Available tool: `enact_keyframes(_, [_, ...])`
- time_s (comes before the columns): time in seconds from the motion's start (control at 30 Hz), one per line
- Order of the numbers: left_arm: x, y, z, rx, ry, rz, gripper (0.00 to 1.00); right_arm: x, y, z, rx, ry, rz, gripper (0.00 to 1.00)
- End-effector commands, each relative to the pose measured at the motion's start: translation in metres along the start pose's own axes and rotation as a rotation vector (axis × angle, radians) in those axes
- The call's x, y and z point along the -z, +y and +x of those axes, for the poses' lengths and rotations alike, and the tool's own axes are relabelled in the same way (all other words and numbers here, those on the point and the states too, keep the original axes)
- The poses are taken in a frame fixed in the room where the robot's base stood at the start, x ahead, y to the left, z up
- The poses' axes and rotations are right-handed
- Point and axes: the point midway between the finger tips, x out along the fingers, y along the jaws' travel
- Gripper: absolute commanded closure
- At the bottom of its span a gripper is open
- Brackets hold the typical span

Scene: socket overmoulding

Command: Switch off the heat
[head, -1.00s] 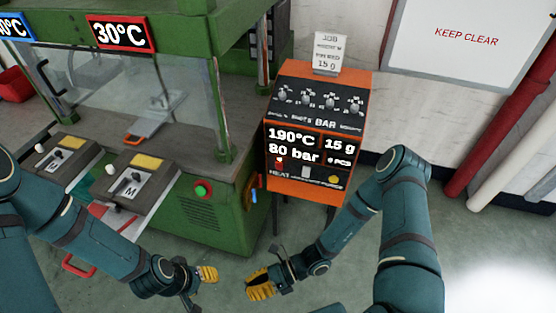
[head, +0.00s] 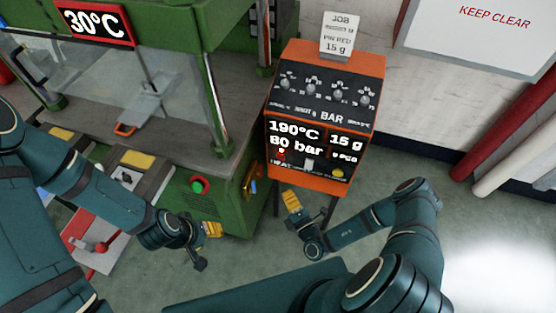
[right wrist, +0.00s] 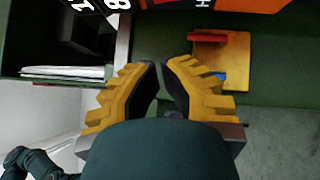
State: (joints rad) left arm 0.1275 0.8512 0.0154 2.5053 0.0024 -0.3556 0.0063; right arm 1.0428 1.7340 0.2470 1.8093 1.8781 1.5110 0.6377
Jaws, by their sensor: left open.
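The orange and black control box (head: 377,62) stands right of the green machine and shows 190°C, 80 bar and 15 g. A small red control (head: 281,154) sits above the HEAT label at its lower left; its exact position is too small to tell. My right gripper (head: 290,192) is below the box's lower edge, apart from it. In the right wrist view its yellow fingers (right wrist: 161,66) converge at the tips with nothing held. The box's lower edge (right wrist: 170,4) shows there at the top. My left gripper (head: 214,247) is open and empty, low in front of the green machine.
A white switch (head: 309,163) and a yellow button (head: 337,173) sit beside the HEAT control. Knobs (head: 338,95) line the box's upper panel. Open floor lies below the box.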

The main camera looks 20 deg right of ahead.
Motion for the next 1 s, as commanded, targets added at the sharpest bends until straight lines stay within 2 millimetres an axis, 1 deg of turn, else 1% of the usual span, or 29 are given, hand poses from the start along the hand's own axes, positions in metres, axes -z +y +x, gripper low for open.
enact_keyframes(0.17, [0.0, 0.0, 0.0, 0.0, 0.0, 0.0, 0.53, 0.001, 0.0, 0.004, -0.002, 0.004, -0.002, 1.0])
enact_keyframes(0.27, [0.0, 0.0, 0.001, 0.0, 0.0, 0.0, 0.53, 0.001, 0.0, 0.015, -0.002, 0.005, -0.003, 1.0])
enact_keyframes(0.37, [0.0, -0.001, 0.002, 0.0, -0.001, 0.001, 0.53, 0.001, 0.001, 0.031, -0.004, 0.005, -0.003, 1.0])
enact_keyframes(0.6, [-0.002, -0.002, 0.005, -0.001, -0.004, 0.002, 0.53, 0.002, 0.001, 0.079, -0.005, 0.006, -0.004, 1.0])
enact_keyframes(0.73, [-0.003, -0.003, 0.008, -0.001, -0.006, 0.002, 0.53, 0.002, 0.001, 0.103, -0.004, 0.005, -0.004, 1.0])
enact_keyframes(0.83, [-0.004, -0.003, 0.009, -0.001, -0.008, 0.003, 0.53, -0.012, 0.0, 0.114, -0.003, 0.004, -0.007, 1.0])
enact_keyframes(1.0, [-0.004, -0.004, 0.01, -0.001, -0.009, 0.003, 0.53, -0.024, 0.001, 0.125, -0.002, 0.004, -0.005, 1.0])
